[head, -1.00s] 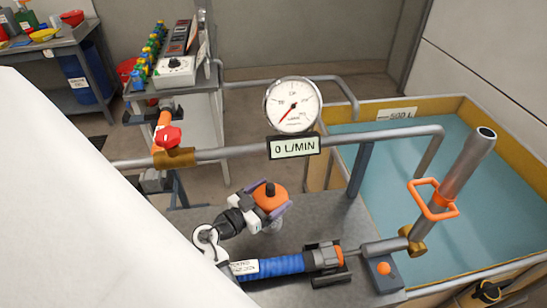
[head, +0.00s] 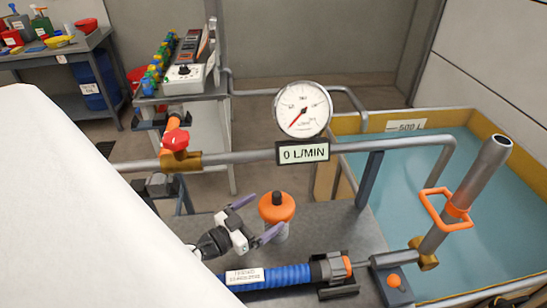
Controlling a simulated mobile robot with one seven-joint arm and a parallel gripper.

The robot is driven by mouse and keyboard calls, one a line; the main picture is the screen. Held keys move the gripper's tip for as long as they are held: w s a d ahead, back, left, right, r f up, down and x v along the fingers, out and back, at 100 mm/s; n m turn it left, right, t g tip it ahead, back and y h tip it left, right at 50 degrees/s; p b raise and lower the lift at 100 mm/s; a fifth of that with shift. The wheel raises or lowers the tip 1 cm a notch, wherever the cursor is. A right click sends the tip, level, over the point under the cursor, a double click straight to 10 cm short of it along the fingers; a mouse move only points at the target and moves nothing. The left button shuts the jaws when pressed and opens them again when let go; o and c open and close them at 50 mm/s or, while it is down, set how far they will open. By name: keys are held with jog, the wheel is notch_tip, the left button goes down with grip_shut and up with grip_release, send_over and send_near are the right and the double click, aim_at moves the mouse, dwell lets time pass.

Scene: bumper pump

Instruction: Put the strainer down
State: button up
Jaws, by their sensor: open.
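The strainer (head: 277,208), with an orange top, a black knob and a pale lower body, stands upright on the grey metal bench (head: 335,225) in the head view. My gripper (head: 257,218) is open and empty just left of it. Its two purple fingers are spread, one toward the far side and one toward the near side. The near fingertip is close to the strainer's lower body; I cannot tell whether it touches.
A blue hose (head: 275,277) in a clamp runs along the bench's near side. A pipe with a dial gauge (head: 302,110) and a "0 L/MIN" display (head: 302,152) crosses behind. An orange-handled pipe (head: 462,200) and a water tank (head: 400,165) are at right.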

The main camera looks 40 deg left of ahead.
jog(key=s+a+b, duration=0.1)
jog(key=s, duration=0.5)
jog(key=shift+s+b, duration=0.25)
jog(key=shift+b, duration=0.05)
jog(key=shift+w, duration=0.1)
